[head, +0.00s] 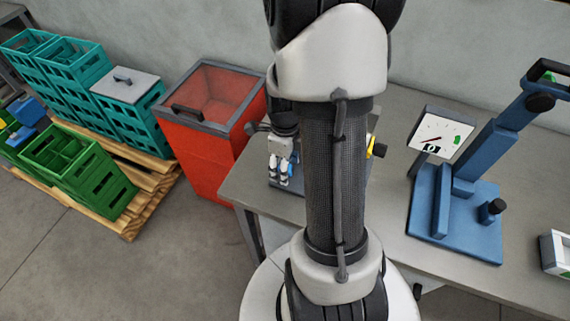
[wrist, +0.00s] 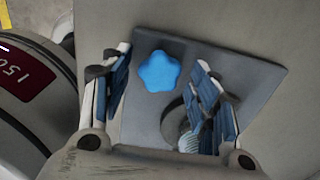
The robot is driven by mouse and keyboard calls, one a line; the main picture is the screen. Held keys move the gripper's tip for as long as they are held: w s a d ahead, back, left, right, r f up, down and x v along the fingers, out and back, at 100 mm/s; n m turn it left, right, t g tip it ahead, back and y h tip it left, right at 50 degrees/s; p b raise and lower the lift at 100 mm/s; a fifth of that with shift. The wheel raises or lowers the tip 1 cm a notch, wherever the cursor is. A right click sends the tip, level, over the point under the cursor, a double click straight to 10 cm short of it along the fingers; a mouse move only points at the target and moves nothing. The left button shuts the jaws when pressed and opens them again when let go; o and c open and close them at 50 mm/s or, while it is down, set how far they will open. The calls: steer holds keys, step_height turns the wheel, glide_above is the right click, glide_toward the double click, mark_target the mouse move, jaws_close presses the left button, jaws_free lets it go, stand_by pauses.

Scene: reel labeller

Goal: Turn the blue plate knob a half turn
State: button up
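The blue plate knob (wrist: 158,71) is a star-shaped, lobed knob on a dark grey plate (wrist: 240,70) in the wrist view. My gripper (wrist: 163,60) is open, with one fingertip to the left of the knob and the other to the right. Gaps show between the knob and both fingers. In the head view my gripper (head: 280,178) points down over the left end of the bench, above the plate's edge. The knob cannot be made out in the head view.
The grey bench (head: 400,262) carries a blue stand with a dial (head: 440,135) at right. A red bin (head: 205,150) stands left of the bench. Green crates (head: 85,170) sit on a pallet. In the wrist view, a round object with a dark red label (wrist: 22,75) is at left.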

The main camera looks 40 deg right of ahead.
steer(key=c, duration=1)
steer(key=shift+o, duration=0.2)
